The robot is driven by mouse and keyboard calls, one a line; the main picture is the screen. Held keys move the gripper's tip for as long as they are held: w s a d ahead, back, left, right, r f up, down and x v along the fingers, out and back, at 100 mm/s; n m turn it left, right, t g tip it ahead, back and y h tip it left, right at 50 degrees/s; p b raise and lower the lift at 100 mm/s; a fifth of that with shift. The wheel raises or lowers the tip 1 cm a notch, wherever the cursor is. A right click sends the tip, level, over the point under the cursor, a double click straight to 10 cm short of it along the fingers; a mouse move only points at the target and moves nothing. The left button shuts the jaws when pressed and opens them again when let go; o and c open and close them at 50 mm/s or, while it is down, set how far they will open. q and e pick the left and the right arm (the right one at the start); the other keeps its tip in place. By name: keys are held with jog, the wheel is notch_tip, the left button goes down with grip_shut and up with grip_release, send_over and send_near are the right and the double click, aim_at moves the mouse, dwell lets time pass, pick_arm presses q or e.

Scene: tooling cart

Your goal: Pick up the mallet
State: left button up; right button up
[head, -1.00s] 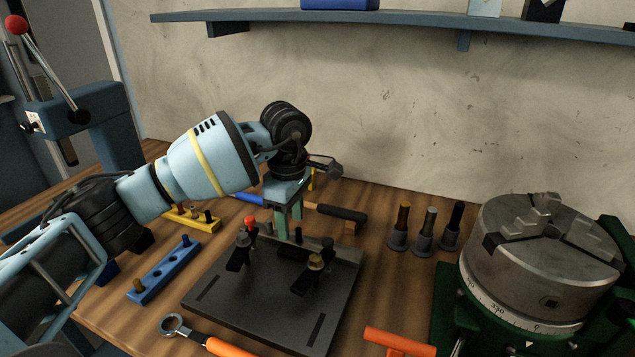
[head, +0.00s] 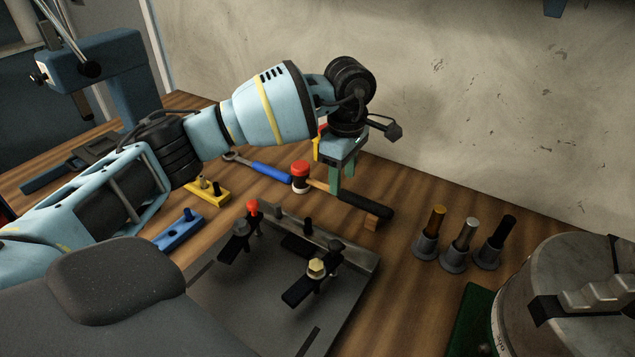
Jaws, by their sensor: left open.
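The mallet (head: 367,205) lies on the wooden bench behind the fixture plate. Its red-topped head (head: 300,170) is at the left, and its wooden handle with a black grip runs to the right and toward me. My left gripper (head: 342,186) points down at the handle, its green fingers apart near where the wood meets the grip. One finger covers part of the handle. I cannot tell whether the fingers are on both sides of it. My right gripper is not in view.
A fixture plate (head: 230,300) with clamps stands in front of the mallet. A blue-handled wrench (head: 270,172) lies left of its head. Several tool holders (head: 465,245) and a metal chuck (head: 560,290) are at right.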

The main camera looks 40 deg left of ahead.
aim_at(342, 190)
pick_arm(q)
jog(key=shift+f, duration=2.8)
jog(key=shift+c, duration=0.4)
grip_shut()
